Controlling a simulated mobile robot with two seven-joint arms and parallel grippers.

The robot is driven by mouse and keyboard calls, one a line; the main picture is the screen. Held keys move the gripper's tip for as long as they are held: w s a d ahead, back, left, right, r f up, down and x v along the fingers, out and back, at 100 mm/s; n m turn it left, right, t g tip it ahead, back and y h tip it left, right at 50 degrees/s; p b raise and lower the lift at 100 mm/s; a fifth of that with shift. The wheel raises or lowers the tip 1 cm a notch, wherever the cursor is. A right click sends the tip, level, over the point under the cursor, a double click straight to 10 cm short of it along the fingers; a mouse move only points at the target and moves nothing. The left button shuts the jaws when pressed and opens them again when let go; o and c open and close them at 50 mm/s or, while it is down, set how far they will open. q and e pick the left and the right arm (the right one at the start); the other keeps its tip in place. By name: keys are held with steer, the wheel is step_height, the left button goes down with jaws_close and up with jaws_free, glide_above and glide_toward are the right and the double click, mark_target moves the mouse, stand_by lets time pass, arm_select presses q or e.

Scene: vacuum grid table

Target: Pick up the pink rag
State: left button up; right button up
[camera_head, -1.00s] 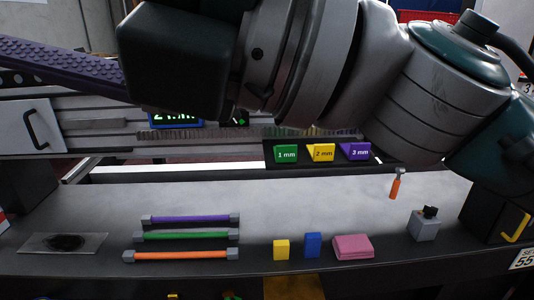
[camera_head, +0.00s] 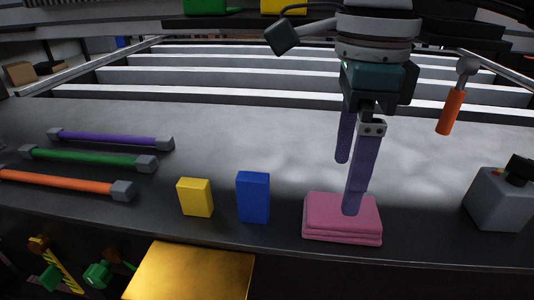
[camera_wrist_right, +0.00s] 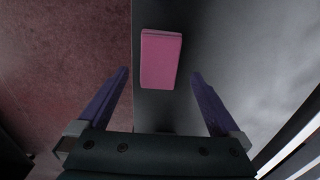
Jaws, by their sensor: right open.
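The pink rag (camera_head: 330,222) is a folded, layered block lying near the front edge of the table (camera_head: 240,135). My right gripper (camera_head: 348,185) comes down from above with its purple fingers spread. One finger covers part of the rag in the head view. In the right wrist view the rag (camera_wrist_right: 161,58) lies ahead of the open fingers (camera_wrist_right: 159,85), with nothing between them. Whether a fingertip touches the rag cannot be told. My left gripper is not in view.
Left of the rag stand a blue block (camera_head: 253,197) and a yellow block (camera_head: 195,197). Purple, green and orange bars (camera_head: 90,158) lie farther left. A grey box (camera_head: 499,199) stands at right, near an orange-handled hammer (camera_head: 450,111). A gold surface (camera_head: 190,272) shows below the front edge.

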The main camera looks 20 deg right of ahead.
mark_target(341, 217)
steer(key=f, duration=0.5)
steer(key=shift+s+d+f+b, duration=0.2)
steer(key=shift+f+b, duration=0.1)
steer(key=shift+f, duration=0.1)
steer(key=c, duration=1.2)
steer(key=shift+r, duration=0.1)
